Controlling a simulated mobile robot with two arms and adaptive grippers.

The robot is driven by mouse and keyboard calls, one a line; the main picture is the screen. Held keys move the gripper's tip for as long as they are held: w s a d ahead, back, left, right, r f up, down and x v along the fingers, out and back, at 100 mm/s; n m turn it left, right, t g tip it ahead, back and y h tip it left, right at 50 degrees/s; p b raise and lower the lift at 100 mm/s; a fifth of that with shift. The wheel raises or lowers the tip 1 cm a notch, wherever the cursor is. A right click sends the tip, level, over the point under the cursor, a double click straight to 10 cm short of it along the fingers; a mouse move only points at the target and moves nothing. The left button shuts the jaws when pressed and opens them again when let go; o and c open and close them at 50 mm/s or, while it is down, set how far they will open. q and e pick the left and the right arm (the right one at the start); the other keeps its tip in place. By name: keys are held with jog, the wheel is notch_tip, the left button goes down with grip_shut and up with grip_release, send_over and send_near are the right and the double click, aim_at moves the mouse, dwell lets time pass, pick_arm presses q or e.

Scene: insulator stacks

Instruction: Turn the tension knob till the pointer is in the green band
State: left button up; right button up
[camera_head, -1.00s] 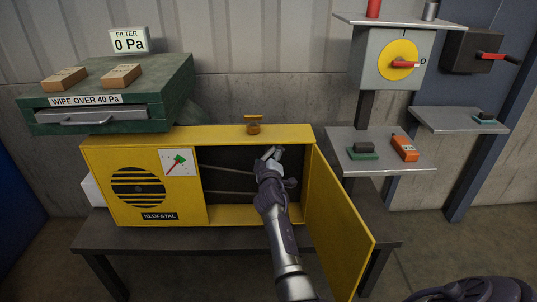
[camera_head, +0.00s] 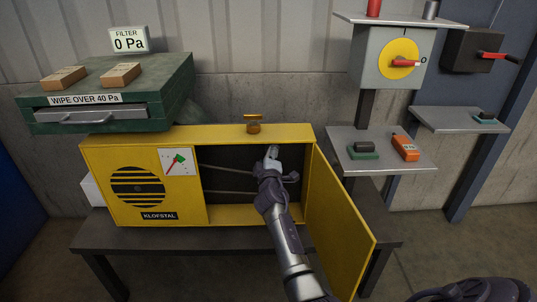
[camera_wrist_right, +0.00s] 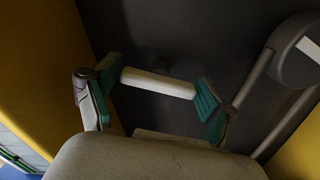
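A yellow cabinet (camera_head: 222,136) labelled KLOFSTAL stands with its right door (camera_head: 342,228) open. The white gauge (camera_head: 168,156) on its front has a small green band and a red pointer (camera_head: 174,166) slanting up right; the exact overlap is too small to tell. My right gripper (camera_head: 271,154) is inside the opening. In the right wrist view its teal finger pads (camera_wrist_right: 158,86) are spread, with a pale bar (camera_wrist_right: 158,82) between them; contact is unclear. My left gripper is not in view.
Belt-like strands (camera_head: 228,168) cross the dark interior. A green filter box (camera_head: 165,80) stands at left, its display (camera_head: 128,40) reading 0 Pa. A switch box (camera_head: 375,65) and a shelf (camera_head: 370,170) with small items are at right. The open door flanks my forearm.

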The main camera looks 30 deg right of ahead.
jog(key=shift+o, duration=0.7)
jog(key=v, duration=1.2)
